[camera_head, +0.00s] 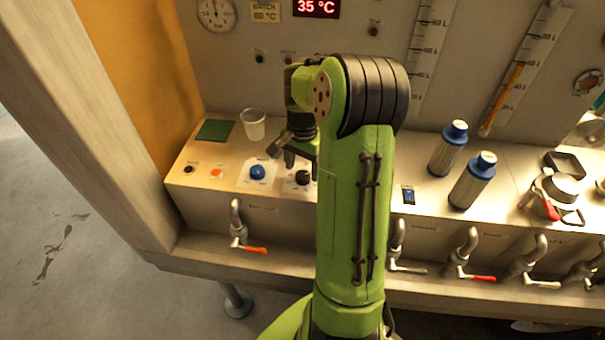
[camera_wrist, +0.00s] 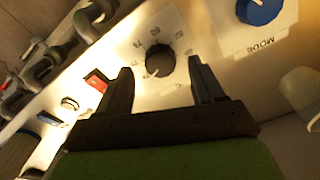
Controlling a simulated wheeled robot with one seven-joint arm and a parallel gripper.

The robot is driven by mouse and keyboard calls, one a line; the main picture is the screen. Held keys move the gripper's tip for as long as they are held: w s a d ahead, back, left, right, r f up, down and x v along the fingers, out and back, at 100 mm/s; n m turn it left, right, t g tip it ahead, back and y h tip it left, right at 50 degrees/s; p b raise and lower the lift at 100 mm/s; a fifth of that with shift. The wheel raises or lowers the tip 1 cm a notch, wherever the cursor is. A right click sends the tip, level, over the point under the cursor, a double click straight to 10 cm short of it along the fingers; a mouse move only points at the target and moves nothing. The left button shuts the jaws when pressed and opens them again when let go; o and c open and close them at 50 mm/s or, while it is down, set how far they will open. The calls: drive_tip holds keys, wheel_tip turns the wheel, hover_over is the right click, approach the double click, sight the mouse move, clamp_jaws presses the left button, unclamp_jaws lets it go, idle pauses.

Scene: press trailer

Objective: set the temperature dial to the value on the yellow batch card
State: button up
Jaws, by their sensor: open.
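The temperature dial is a black knob (camera_wrist: 159,60) on a white plate with numbers around it. It sits between and beyond my two open fingertips in the wrist view, and they do not touch it. My gripper (camera_wrist: 160,78) is open and empty. In the head view the black dial (camera_head: 302,177) is partly behind my arm, with my gripper (camera_head: 296,160) just above it. The yellow batch card (camera_head: 265,12) is on the back wall; it reads "BATCH" and a value in °C that is too small to read surely. A red display (camera_head: 317,7) beside it shows 35 °C.
A blue MODE knob (camera_head: 257,172) is left of the dial, close to my gripper. A clear cup (camera_head: 253,124) and a green pad (camera_head: 215,130) stand behind. Two blue-capped bottles (camera_head: 448,148) (camera_head: 472,181) stand right of my arm. Taps (camera_head: 238,228) line the front.

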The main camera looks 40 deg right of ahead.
sight(303, 177)
wheel_tip(303, 177, down, 2)
drive_tip(key=shift+f, duration=0.15)
drive_tip(key=c, duration=1.1)
drive_tip(key=shift+o, duration=0.2)
